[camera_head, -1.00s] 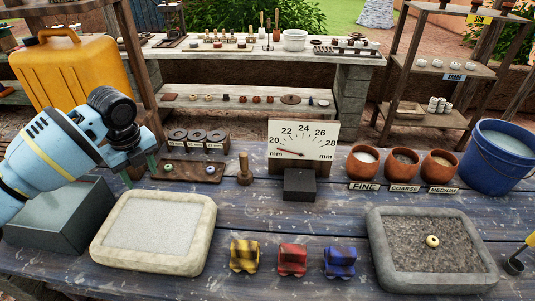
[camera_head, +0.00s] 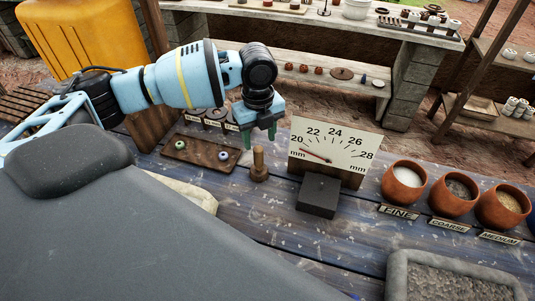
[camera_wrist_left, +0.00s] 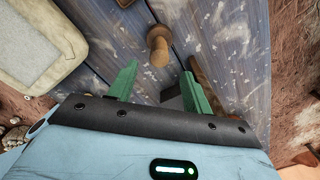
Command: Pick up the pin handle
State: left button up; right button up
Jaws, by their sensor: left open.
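The pin handle (camera_head: 258,165) is a small brown wooden peg with a wider round base, standing upright on the blue plank table. It also shows in the left wrist view (camera_wrist_left: 158,46), just beyond the fingertips. My left gripper (camera_head: 260,137) points down with its green fingers apart, slightly above and behind the pin handle in the head view. In the wrist view the open left gripper (camera_wrist_left: 158,72) has one finger to either side of the pin's line, with nothing between them. My right gripper is not in view.
A dial gauge (camera_head: 334,148) with a dark block (camera_head: 318,195) stands right of the pin. A wooden tray (camera_head: 200,154) with small rings lies to its left. Clay pots (camera_head: 403,179) stand at right. A pale-rimmed slab (camera_wrist_left: 45,40) shows in the wrist view.

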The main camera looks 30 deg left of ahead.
aim_at(258, 149)
pick_arm(q)
jog(key=shift+a+f, duration=0.15)
jog(key=shift+f, duration=1.8)
jog(key=shift+a+f, duration=0.1)
jog(key=shift+f, duration=1.85)
jog(key=shift+c, duration=0.4)
jog(key=c, duration=1)
